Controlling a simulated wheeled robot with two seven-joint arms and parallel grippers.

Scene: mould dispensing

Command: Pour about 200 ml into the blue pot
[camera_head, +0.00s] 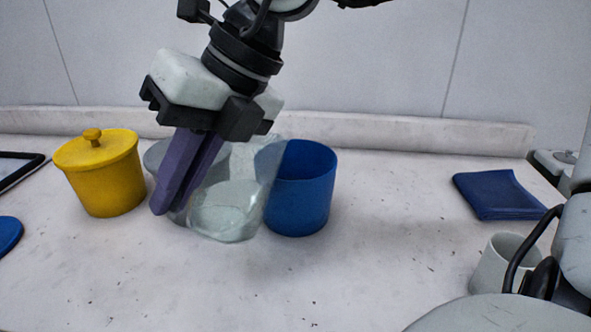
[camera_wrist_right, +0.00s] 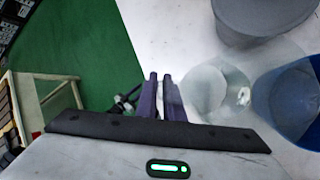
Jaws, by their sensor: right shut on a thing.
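My right gripper (camera_head: 185,185) comes down from the top of the head view, its purple fingers shut on the clear jug (camera_head: 235,205). Some pale, see-through content seems to sit low in the jug; its level is hard to read. The jug's mouth side overlaps the left part of the blue pot (camera_head: 305,195), which is open-topped; I cannot tell if they touch. The wrist view shows the purple fingers (camera_wrist_right: 161,97), the jug (camera_wrist_right: 212,88) beside them and the blue pot (camera_wrist_right: 285,100) at the right edge. The pot's inside bottom is hidden. My left gripper is not in view.
A lidded yellow pot (camera_head: 105,180) stands left of the gripper. A grey pot (camera_head: 153,157) is partly hidden behind the fingers; it shows in the wrist view (camera_wrist_right: 255,20). A blue disc (camera_head: 8,235), a folded blue cloth (camera_head: 495,197) and a white mug (camera_head: 492,270) lie further out. The front middle is clear.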

